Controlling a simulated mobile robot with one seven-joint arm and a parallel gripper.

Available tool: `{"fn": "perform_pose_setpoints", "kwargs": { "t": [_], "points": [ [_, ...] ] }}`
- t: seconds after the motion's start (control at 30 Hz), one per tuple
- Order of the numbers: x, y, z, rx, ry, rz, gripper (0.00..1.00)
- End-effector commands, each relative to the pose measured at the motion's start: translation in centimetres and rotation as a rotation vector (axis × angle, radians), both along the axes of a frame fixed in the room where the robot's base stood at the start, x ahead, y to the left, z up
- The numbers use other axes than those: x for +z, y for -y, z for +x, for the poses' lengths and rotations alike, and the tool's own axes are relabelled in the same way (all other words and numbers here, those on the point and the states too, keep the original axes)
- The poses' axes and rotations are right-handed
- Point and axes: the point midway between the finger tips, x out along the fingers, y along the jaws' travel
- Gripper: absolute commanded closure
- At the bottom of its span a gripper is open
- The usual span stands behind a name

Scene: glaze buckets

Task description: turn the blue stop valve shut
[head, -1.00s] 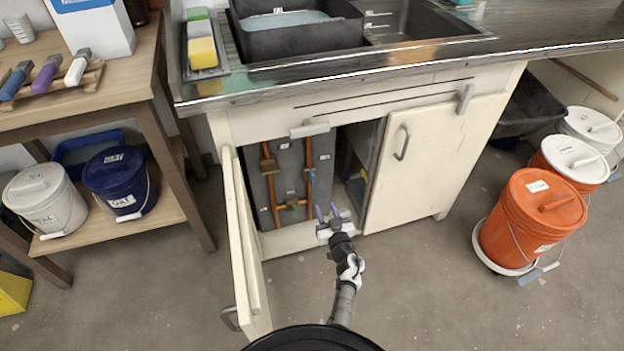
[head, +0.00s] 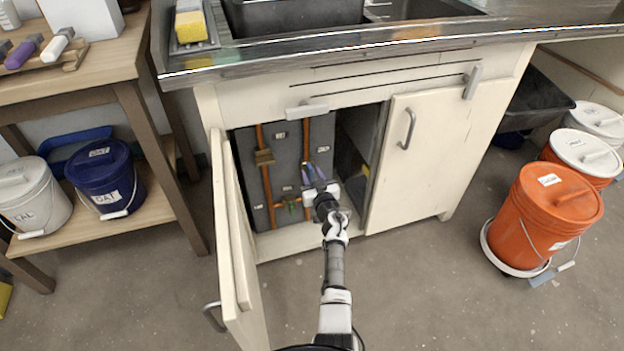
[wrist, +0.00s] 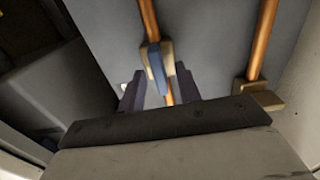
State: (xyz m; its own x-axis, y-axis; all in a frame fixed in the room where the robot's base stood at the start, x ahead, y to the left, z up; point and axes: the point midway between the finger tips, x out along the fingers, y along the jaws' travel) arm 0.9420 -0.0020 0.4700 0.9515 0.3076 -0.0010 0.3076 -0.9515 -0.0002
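The blue stop valve (wrist: 157,72) shows in the wrist view as a blue lever on a brass body, on a copper pipe (wrist: 149,20). The lever lies roughly in line with the pipe. My gripper (head: 314,174) is inside the open sink cabinet, in front of the right-hand pipe. In the wrist view my gripper (wrist: 159,88) is open, with one purple finger on each side of the lever. I see gaps beside the lever; contact cannot be made out. In the head view my gripper largely covers the valve.
The open left cabinet door (head: 238,245) stands left of my arm, and the closed right door (head: 430,155) is to the right. Orange buckets (head: 540,220) stand right.

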Motion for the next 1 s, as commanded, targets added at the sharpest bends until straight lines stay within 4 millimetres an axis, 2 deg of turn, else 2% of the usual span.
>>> {"fn": "perform_pose_setpoints", "kwargs": {
  "t": [0.27, 0.5, 1.0],
  "points": [
    [0.07, -0.03, 0.07, 0.0, 0.0, 0.0, 0.68],
    [0.07, -0.03, 0.05, 0.0, 0.001, 0.0, 0.99],
    [0.17, -0.08, 0.06, 0.001, 0.026, -0.078, 1.0]
  ]
}}
